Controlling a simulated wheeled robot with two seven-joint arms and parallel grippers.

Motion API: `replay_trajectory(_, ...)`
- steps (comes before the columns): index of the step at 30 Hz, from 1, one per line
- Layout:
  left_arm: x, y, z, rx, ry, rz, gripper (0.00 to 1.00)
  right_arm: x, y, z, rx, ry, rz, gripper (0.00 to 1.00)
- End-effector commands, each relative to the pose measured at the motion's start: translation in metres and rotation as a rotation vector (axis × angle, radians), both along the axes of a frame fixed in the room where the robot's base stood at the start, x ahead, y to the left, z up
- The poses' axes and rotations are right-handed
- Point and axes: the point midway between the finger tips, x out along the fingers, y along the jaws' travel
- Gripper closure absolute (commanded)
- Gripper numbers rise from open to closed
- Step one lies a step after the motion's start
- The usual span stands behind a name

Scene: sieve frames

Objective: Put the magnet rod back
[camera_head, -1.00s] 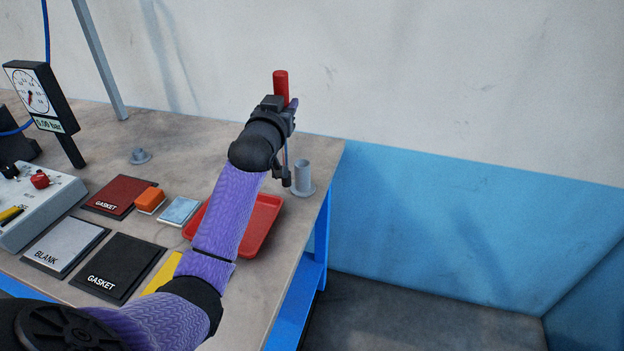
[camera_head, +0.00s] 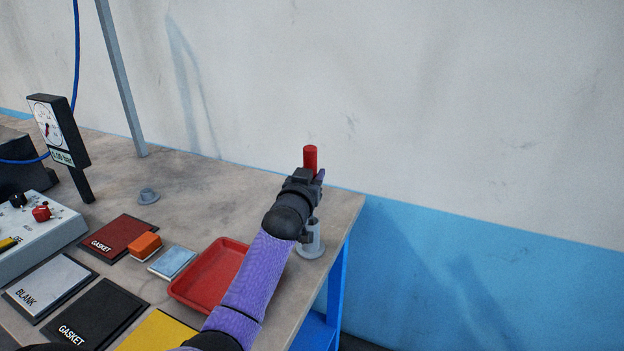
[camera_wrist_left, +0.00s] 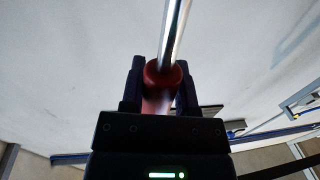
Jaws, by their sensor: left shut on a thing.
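The magnet rod (camera_head: 310,158) has a red handle that stands upright above my left gripper (camera_head: 308,177). My left gripper is shut on it at the table's far right corner. In the left wrist view, the red handle (camera_wrist_left: 163,80) sits between both fingers and the shiny metal shaft (camera_wrist_left: 173,30) runs out from it. A grey tube holder on a round base (camera_head: 314,246) stands directly below the gripper. The wrist partly hides the holder, and I cannot tell whether the rod's lower end is inside it. My right gripper is not in view.
A red tray (camera_head: 190,287) lies left of my forearm. An orange block (camera_head: 145,246), a light blue block (camera_head: 173,262) and labelled plates (camera_head: 118,238) lie further left. A gauge (camera_head: 58,130) stands at the left. The table's right edge is close to the holder.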

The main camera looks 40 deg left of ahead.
Motion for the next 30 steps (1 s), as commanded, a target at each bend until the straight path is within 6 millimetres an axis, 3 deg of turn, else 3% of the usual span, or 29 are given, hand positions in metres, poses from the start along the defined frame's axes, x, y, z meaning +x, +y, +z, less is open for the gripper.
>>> replay_trajectory(4,0.0,0.0,-0.002,0.0,0.0,0.0,1.0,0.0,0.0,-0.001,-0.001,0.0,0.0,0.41)
replay_trajectory(5,0.0,0.0,-0.003,0.0,0.001,0.0,0.59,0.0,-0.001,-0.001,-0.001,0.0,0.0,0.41)
replay_trajectory(9,0.0,0.0,-0.002,0.0,0.0,0.0,0.3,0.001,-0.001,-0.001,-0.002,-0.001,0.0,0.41)
replay_trajectory(10,0.0,0.0,-0.002,0.0,0.0,0.0,0.26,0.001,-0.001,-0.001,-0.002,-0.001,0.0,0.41)
replay_trajectory(20,-0.002,-0.002,0.002,0.0,-0.001,-0.001,0.26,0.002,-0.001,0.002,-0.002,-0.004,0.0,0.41)
replay_trajectory(23,-0.017,-0.01,0.003,-0.001,0.0,-0.004,0.26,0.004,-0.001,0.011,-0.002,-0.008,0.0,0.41)
replay_trajectory(30,-0.074,-0.036,0.002,-0.002,0.001,-0.001,0.26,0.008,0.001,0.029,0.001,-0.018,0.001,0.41)
